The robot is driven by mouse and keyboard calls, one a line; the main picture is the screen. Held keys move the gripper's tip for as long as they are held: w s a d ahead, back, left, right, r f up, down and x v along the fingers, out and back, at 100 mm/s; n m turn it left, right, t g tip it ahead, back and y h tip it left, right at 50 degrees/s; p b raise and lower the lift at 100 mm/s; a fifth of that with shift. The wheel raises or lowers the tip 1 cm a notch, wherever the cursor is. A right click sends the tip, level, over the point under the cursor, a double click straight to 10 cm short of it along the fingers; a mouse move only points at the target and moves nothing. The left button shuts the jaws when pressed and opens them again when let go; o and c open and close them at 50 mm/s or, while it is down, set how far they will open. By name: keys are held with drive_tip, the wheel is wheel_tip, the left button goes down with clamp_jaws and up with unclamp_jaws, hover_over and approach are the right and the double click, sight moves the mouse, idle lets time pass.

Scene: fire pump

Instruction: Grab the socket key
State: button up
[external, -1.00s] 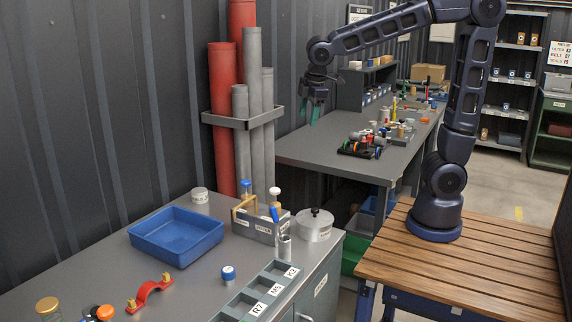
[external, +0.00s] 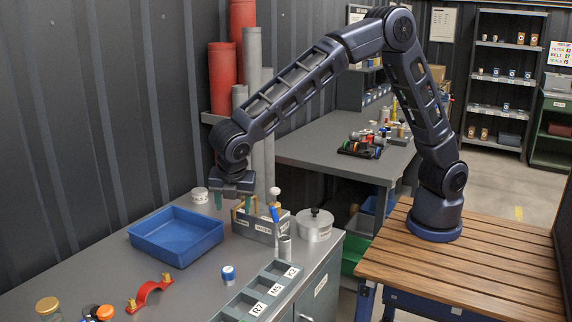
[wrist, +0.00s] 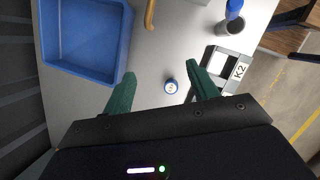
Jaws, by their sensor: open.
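I cannot tell for sure which piece is the socket key. A grey caddy (external: 262,230) on the near bench holds upright tools, one with a pale round top (external: 275,191). A blue-handled tool (external: 275,214) stands in a small metal cup (external: 285,248) in front of it; both also show at the top of the wrist view (wrist: 235,9). My gripper (external: 234,201) is open and empty, pointing down above the back left of the caddy and partly hiding its contents.
A blue tray (external: 176,251) lies left of the caddy. A lidded pot (external: 314,226) stands to its right. A red handle (external: 149,293) and labelled compartments (external: 262,300) are nearer. Grey and red pipes (external: 222,80) stand behind my arm. The bench between tray and compartments is mostly clear.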

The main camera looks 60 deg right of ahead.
sight(228, 269)
drive_tip(key=s+a+f+n, duration=0.3)
drive_tip(key=s+a+f, duration=0.2)
drive_tip(key=a+f, duration=0.3)
drive_tip(key=shift+t+h, duration=0.3)
drive_tip(key=x, duration=0.6)
drive_tip(key=a+x, duration=0.1)
drive_tip(key=x, duration=0.3)
drive_tip(key=shift+w+a+f, duration=0.1)
drive_tip(key=shift+w+a, duration=0.05)
drive_tip(key=shift+w, duration=0.05)
drive_tip(key=c, duration=1)
drive_tip(key=shift+c, duration=0.2)
